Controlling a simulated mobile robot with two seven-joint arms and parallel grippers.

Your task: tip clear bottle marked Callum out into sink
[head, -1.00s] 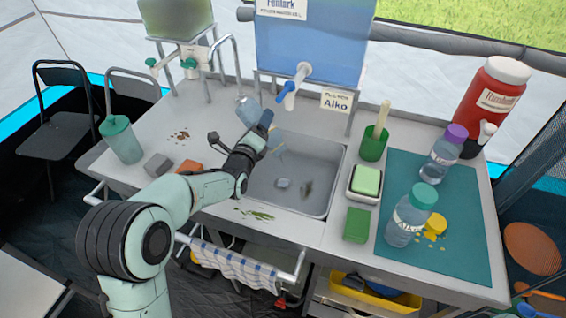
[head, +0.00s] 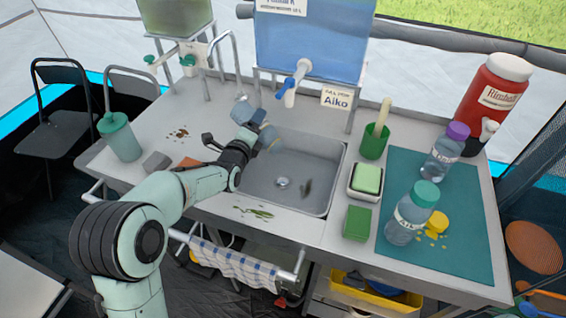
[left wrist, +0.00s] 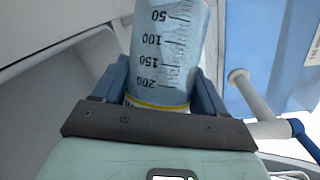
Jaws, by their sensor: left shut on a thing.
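My left gripper (head: 262,126) is shut on a clear, blue-tinted bottle (head: 243,111) beside the left back corner of the grey sink (head: 325,165). In the left wrist view the bottle (left wrist: 165,45) sits between both fingers, with upside-down volume marks and a yellow band near the gripper. No name shows on it, and its contents are not clear. The gripper partly hides it in the head view. The sink shows a round drain (head: 283,183) and a dark smear. My right gripper is not in view.
A blue water tank (head: 312,40) with a tap (head: 290,85) stands behind the sink. A green cup (head: 373,142), a sponge dish (head: 366,180) and a teal mat (head: 450,250) with a purple-capped bottle (head: 445,152) and a teal-capped bottle (head: 410,213) are to the right.

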